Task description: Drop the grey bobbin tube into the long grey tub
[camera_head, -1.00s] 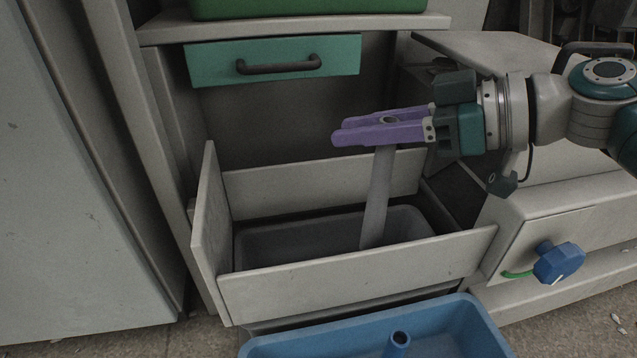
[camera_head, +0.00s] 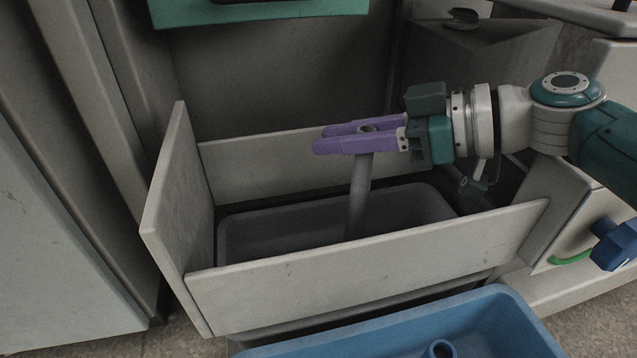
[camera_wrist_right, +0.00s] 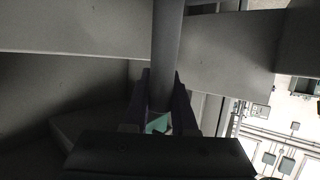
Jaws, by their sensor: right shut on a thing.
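My right gripper (camera_head: 366,140) has purple fingers and is shut on the grey bobbin tube (camera_head: 358,195) near its top. The tube hangs almost upright, its lower end inside the long grey tub (camera_head: 285,238) as seen from the head. Whether its lower end touches the tub floor I cannot tell. The tub sits in an open pale drawer, and the drawer's front panel hides its near side. In the right wrist view the tube (camera_wrist_right: 166,50) runs between the dark fingers. My left gripper is not in view.
The drawer's front panel (camera_head: 370,270) and tall left side panel (camera_head: 180,200) stand around the tub. A blue tub (camera_head: 480,325) with a blue tube (camera_head: 439,348) in it is in front. A blue knob (camera_head: 615,243) is at the right. A green drawer front (camera_head: 260,12) is above.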

